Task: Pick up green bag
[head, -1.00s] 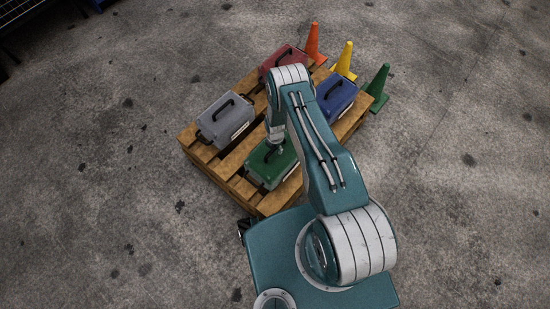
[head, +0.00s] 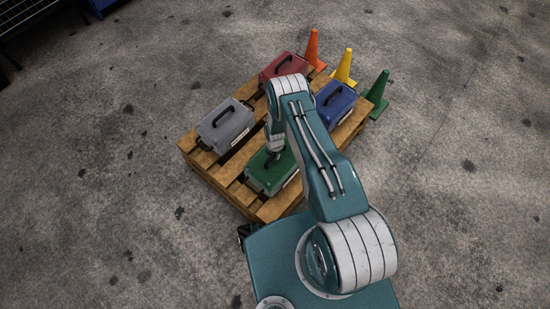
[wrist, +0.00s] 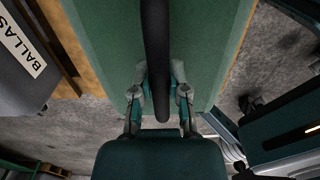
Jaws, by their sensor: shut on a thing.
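The green bag (head: 262,180) is a boxy case at the near corner of the wooden pallet. It fills the upper middle of the wrist view (wrist: 215,50), with its black handle (wrist: 156,45) running down the middle. My gripper (wrist: 160,95) is shut on this handle, one finger on each side. In the head view my gripper (head: 277,150) is over the top of the green bag, and my arm partly covers the bag's far side. I cannot tell whether the bag is clear of the pallet.
The pallet (head: 232,190) also holds a grey case (head: 226,126), a red case (head: 282,68) and a blue case (head: 336,103). Orange (head: 314,50), yellow (head: 345,68) and green (head: 379,95) cones stand behind it. Open concrete floor surrounds it.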

